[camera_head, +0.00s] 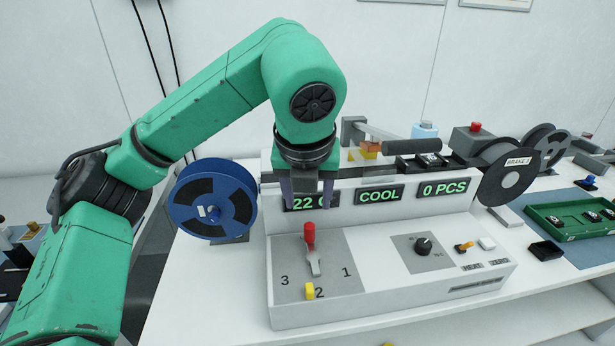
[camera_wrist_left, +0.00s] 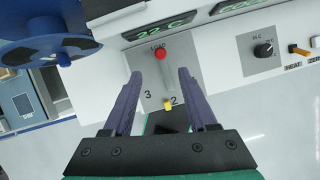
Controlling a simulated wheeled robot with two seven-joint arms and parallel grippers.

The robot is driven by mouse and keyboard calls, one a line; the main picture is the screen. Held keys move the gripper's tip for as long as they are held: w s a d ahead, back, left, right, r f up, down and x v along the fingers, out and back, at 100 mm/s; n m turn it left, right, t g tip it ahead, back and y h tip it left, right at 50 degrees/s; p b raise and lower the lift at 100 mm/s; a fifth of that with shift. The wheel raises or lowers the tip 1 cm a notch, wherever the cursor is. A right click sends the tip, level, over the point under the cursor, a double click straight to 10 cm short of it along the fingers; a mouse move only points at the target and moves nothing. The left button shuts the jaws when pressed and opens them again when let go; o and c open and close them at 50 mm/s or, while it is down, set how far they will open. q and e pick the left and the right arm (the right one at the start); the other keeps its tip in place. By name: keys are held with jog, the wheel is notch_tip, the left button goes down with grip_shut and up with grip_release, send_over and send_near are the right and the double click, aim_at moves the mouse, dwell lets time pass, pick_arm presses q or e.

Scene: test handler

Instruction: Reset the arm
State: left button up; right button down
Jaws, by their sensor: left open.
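My left gripper (camera_head: 308,204) is open and empty, fingers pointing down in front of the white test handler (camera_head: 390,285). Its two purple fingers also show in the left wrist view (camera_wrist_left: 160,76). The handler's red-knobbed lever (camera_head: 310,236) stands below the fingertips in the head view, its knob toward the back. In the wrist view the red knob (camera_wrist_left: 160,54) lies between the finger lines, beside the word LOAD; contact cannot be told. A yellow piece (camera_head: 310,291) sits at the 2 mark. A grey swing arm with a black handle (camera_head: 411,146) is behind the displays. My right gripper is out of view.
Displays read 22 C, partly covered, COOL (camera_head: 380,195) and 0 PCS. A black knob (camera_head: 423,246) and an orange switch (camera_head: 463,247) are on the right. A blue reel (camera_head: 213,199) stands left; a grey reel (camera_head: 508,178) and green tray (camera_head: 560,236) are right.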

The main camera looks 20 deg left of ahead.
pick_arm(q)
jog(key=v, duration=0.2)
jog(key=shift+s+r, duration=0.15)
jog(key=shift+r, duration=0.25)
jog(key=shift+r, duration=0.1)
